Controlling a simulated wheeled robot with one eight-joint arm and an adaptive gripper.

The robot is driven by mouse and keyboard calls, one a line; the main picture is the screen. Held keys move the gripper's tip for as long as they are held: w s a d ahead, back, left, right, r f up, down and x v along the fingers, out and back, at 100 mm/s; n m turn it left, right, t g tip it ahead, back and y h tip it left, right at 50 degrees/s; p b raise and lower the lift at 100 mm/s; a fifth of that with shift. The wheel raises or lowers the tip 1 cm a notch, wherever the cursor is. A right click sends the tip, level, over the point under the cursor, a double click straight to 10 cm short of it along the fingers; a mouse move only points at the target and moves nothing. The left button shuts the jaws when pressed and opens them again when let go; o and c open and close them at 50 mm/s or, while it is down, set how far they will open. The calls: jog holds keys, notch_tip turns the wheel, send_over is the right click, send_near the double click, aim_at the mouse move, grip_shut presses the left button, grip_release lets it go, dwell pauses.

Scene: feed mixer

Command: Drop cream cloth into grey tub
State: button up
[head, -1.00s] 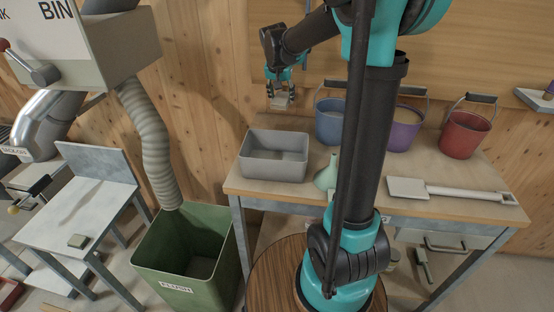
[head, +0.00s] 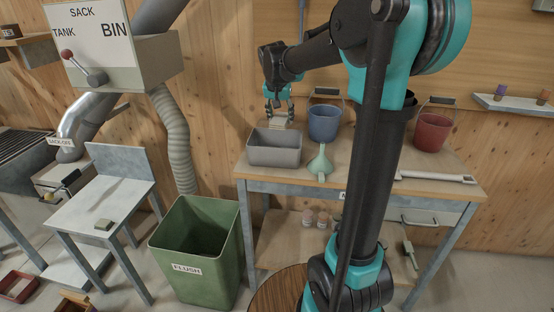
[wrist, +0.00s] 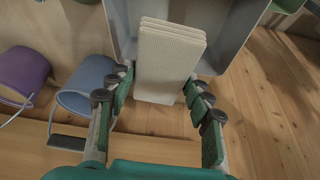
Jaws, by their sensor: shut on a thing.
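The cream cloth (wrist: 168,60) is a folded, ribbed block between my gripper's fingers in the wrist view. My gripper (head: 279,113) is shut on it, and the cloth shows small and pale below the fingers in the head view (head: 281,124). The grey tub (head: 274,149) is an open rectangular box on the wooden bench. The cloth is held above and around the tub's back edge in the head view. In the wrist view the cloth overlaps the tub (wrist: 236,38) and hides part of its inside. How high it is above the rim I cannot tell.
A blue bucket (head: 325,122) stands right of the tub, with a green funnel (head: 320,163) in front of it. A red bucket (head: 433,131) is farther right. A green bin (head: 197,258) marked FLUSH stands on the floor at left.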

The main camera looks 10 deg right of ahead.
jog(key=shift+s+f, duration=0.1)
jog(key=shift+f, duration=2.85)
jog(key=o, duration=1.2)
jog(key=v, duration=1.2)
